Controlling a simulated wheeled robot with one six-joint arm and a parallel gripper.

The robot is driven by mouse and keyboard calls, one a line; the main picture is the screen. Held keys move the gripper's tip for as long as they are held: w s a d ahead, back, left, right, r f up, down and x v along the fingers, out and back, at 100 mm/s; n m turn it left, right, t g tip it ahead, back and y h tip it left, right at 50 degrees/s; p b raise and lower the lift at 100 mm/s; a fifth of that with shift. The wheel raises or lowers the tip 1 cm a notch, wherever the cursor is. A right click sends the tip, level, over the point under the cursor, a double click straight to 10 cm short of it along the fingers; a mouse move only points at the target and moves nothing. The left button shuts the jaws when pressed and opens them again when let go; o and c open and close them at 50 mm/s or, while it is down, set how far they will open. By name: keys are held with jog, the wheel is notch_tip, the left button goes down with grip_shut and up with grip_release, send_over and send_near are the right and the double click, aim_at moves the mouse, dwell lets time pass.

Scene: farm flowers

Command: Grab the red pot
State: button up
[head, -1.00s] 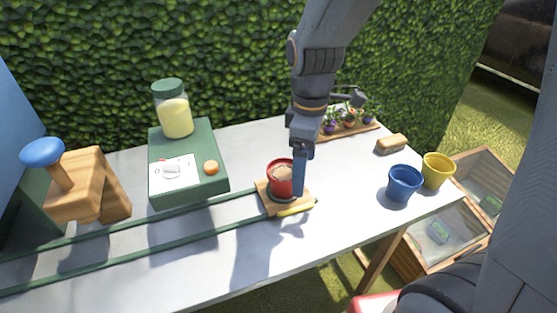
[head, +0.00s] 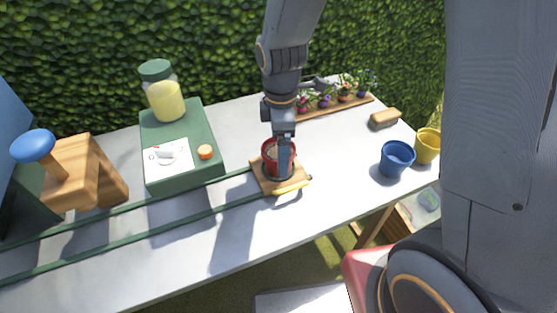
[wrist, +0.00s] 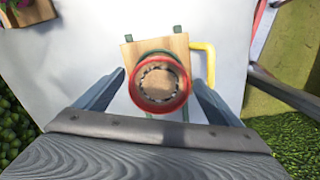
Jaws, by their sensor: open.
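The red pot (head: 269,158) stands upright on a small wooden board (head: 262,183) at the end of the green rails on the table. It is filled with brown material. My gripper (head: 283,172) is directly over and around the pot and partly hides it in the head view. In the wrist view the red pot (wrist: 160,84) lies between the two spread fingers (wrist: 160,88), with a visible gap on each side. The gripper is open and holds nothing.
A yellow handle (head: 291,187) sticks out at the board's front. A green box (head: 190,176) with a jar (head: 163,95) stands to the left.

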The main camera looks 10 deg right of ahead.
jog(key=shift+f, duration=0.3)
jog(key=shift+c, duration=0.3)
jog(key=c, duration=1.4)
jog(key=shift+r, duration=0.1)
